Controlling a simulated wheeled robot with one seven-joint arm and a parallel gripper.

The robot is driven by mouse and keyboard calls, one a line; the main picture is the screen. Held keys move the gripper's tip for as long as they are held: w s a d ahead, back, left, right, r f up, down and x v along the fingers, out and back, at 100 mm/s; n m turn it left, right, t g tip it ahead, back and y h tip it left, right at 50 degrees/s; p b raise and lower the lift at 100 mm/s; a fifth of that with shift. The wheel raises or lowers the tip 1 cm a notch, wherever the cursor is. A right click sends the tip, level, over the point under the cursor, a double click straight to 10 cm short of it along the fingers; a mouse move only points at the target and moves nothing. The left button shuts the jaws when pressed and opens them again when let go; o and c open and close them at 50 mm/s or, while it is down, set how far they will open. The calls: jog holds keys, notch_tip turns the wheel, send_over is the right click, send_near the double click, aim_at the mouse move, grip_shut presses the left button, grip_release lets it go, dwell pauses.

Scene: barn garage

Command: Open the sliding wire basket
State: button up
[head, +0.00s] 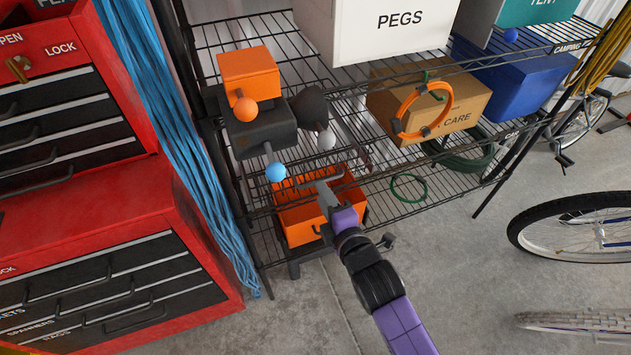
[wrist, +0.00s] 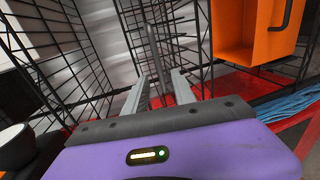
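The wire basket is hard to tell from the black wire shelves in the head view. In the wrist view, dark wire mesh (wrist: 85,50) fills the left and middle. A grey bar handle (wrist: 154,50) stands upright in that picture, beyond and between my fingertips. My gripper (wrist: 160,82) is open, with its two pale fingers apart. In the head view my gripper (head: 326,190) reaches to the rack's front, over an orange bin (head: 303,233). I cannot tell whether a finger touches the handle. How far the basket is slid out is unclear.
A red tool chest (head: 90,215) and blue ropes (head: 165,110) stand left of the rack. A dark box (head: 262,133) with an orange box (head: 249,74) sits above my gripper. A cardboard box (head: 462,108) is at right. Bicycle wheels (head: 580,228) stand farther right; the floor between is clear.

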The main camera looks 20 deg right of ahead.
jog(key=x, duration=0.5)
jog(key=shift+w+f, duration=0.1)
jog(key=shift+w, duration=0.3)
grip_shut()
dwell(1.1)
